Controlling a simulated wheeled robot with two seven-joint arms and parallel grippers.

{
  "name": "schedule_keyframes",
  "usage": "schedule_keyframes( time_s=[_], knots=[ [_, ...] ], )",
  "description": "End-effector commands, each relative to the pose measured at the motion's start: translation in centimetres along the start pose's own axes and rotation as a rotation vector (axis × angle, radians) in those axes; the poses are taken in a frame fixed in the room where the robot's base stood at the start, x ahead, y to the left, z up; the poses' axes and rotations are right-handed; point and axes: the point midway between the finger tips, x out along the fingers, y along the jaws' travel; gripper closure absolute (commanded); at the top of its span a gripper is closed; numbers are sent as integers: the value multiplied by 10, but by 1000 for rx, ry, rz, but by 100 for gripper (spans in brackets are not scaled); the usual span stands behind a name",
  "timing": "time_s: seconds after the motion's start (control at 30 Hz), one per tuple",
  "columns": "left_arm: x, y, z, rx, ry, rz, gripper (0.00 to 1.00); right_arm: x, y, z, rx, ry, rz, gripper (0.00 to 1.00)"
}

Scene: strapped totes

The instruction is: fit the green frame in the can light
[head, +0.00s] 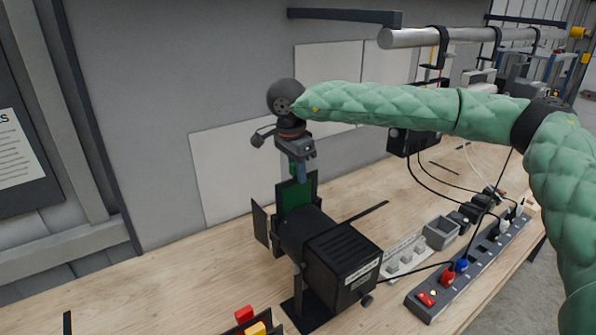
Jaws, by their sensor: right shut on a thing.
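The black can light (340,262) stands on the wooden bench on a dark base, with its boxy rear toward me and its front facing away to the left. The green frame (293,195) shows upright above the light's front end, beside a dark upright plate. My right gripper (299,172) points down from above and is shut on the frame's top edge. The light's body hides the frame's lower part, so I cannot tell how deep it sits in the front holder. My left gripper is not in view.
A dark flap (260,222) sticks out left of the light, and a thin dark bar (364,213) to its right. A power strip (470,266) with plugs and cables lies at right. Red and yellow blocks (255,328) sit in front. The bench at left is mostly clear.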

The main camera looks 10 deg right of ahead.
Motion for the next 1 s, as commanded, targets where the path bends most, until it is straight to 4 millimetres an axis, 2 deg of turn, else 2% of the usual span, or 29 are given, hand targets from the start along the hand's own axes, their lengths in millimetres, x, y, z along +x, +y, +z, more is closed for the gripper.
schedule_keyframes(
  time_s=[0.03,1.0],
  knots=[
    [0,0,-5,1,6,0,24,1,0,0,0,0,0,100],
    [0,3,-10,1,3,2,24,10,0,1,0,0,0,100]
  ],
)
